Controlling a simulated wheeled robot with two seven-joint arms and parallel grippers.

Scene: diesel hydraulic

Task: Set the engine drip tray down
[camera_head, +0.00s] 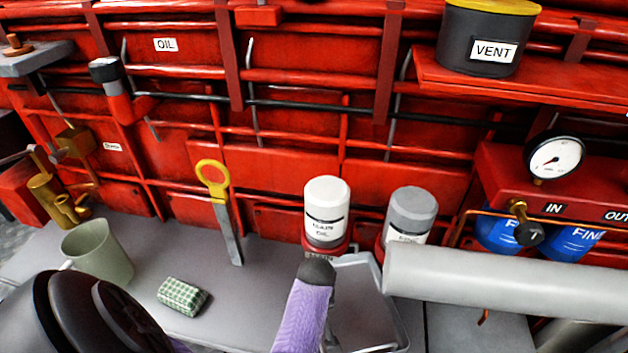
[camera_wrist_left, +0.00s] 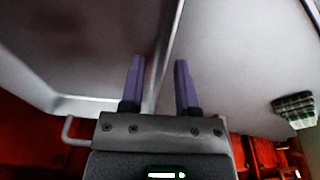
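The grey metal drip tray (camera_head: 366,305) with a raised rim is at the lower middle of the head view, partly hidden by my left gripper and a grey cylinder. My left gripper (camera_head: 312,275) comes in from the lower left, with a purple finger over the tray's left side. In the left wrist view, the left gripper's two purple fingers (camera_wrist_left: 160,62) are apart. What appears to be the tray (camera_wrist_left: 75,45) fills the left there, and its pale edge runs between the fingers without clear contact. I cannot tell whether the tray rests fully on the bench. My right gripper is out of view.
A grey mug (camera_head: 98,250), a green checked sponge (camera_head: 182,296) and a yellow-handled tool (camera_head: 226,215) are on the left. White (camera_head: 326,210) and grey (camera_head: 410,214) bottles stand behind the tray. The thick grey cylinder (camera_head: 505,282) crosses the right side. Bench between sponge and tray is clear.

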